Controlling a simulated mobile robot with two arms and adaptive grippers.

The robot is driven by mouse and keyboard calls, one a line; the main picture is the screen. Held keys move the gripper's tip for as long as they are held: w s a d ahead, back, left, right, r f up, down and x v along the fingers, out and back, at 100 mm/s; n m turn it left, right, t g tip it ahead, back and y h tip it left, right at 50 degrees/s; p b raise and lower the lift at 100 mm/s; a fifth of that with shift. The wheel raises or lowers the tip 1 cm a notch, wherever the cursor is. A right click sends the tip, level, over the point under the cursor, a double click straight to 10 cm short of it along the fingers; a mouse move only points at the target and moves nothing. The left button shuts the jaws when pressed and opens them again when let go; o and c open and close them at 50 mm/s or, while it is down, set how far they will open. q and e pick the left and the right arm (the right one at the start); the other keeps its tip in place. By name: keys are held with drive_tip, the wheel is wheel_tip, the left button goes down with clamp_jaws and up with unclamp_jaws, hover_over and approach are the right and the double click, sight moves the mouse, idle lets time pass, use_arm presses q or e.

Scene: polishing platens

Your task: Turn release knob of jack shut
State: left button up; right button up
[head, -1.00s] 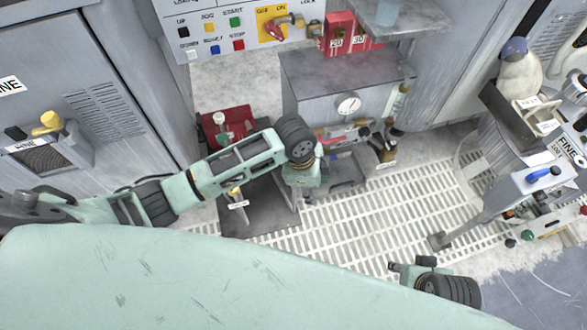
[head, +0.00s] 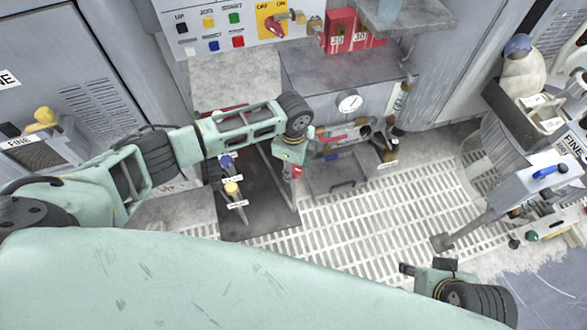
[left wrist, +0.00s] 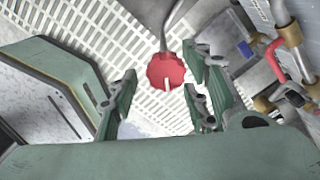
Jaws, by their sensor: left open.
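A red scalloped knob (left wrist: 165,71) with a white mark shows in the left wrist view, at the end of a thin metal rod. It lies between and beyond the fingers of my left gripper (left wrist: 160,90), which are spread apart and do not visibly touch it. In the head view the left gripper (head: 290,160) points down beside a small red part (head: 297,171), probably the same knob. The rest of the jack is not clearly seen. My right gripper (head: 428,268) is at the lower right, over the floor grating, away from the knob.
A dark plate (head: 262,215) lies below my left arm, with blue and yellow knobs and white labels near it. A grey cabinet with a gauge (head: 349,102) stands behind. Slotted floor grating (head: 360,220) is clear to the right.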

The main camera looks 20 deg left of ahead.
use_arm(q)
drive_tip(key=shift+f, duration=0.4)
drive_tip(key=shift+c, duration=0.5)
drive_tip(key=c, duration=0.9)
